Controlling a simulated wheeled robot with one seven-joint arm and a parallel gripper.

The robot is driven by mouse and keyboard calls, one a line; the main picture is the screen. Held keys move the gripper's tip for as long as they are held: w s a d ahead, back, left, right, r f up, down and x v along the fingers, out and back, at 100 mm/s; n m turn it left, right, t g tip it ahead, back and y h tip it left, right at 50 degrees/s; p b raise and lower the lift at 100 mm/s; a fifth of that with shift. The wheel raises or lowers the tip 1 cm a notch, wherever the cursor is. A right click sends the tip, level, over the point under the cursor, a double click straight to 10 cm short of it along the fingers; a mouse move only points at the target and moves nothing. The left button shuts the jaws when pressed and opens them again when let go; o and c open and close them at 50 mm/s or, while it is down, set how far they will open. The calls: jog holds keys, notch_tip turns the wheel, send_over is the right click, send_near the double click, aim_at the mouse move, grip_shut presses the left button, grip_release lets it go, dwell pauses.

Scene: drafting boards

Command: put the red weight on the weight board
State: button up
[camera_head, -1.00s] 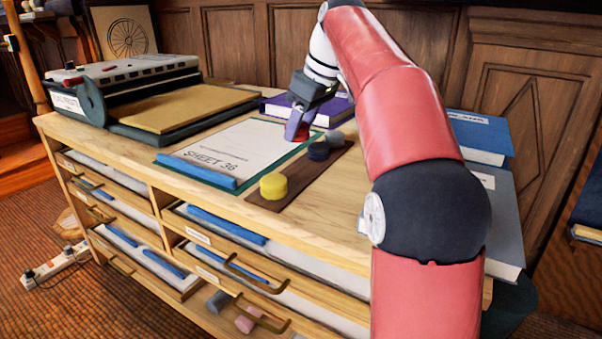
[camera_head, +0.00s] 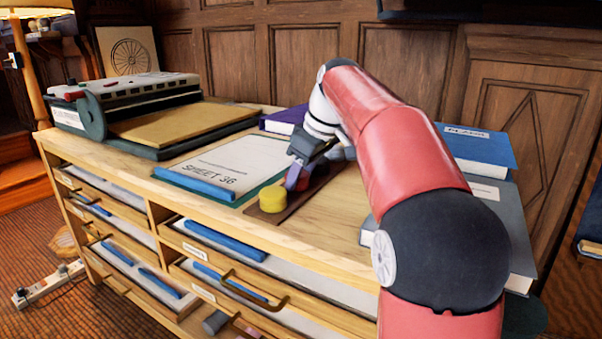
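The red weight (camera_head: 303,182) is mostly hidden by the fingers of my gripper (camera_head: 295,178), which looks shut on it. My gripper is over the dark brown weight board (camera_head: 299,202), just behind and right of the yellow weight (camera_head: 272,199). The yellow weight stands at the board's near end. I cannot tell whether the red weight touches the board or hangs just above it. The dark weights farther back on the board are mostly hidden by my gripper.
A clipboard with a sheet (camera_head: 235,160) and a blue bar lies left of the board. A large machine with a tan bed (camera_head: 180,122) stands at the left. Books (camera_head: 478,150) are at the right. The wooden top (camera_head: 335,225) in front of the board is clear.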

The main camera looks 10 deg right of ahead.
jog(key=o, duration=0.5)
jog(key=shift+c, duration=0.2)
jog(key=p+v, duration=0.3)
jog(key=v, duration=0.9)
jog(key=shift+r+p, duration=0.15)
jog(key=shift+p, duration=0.25)
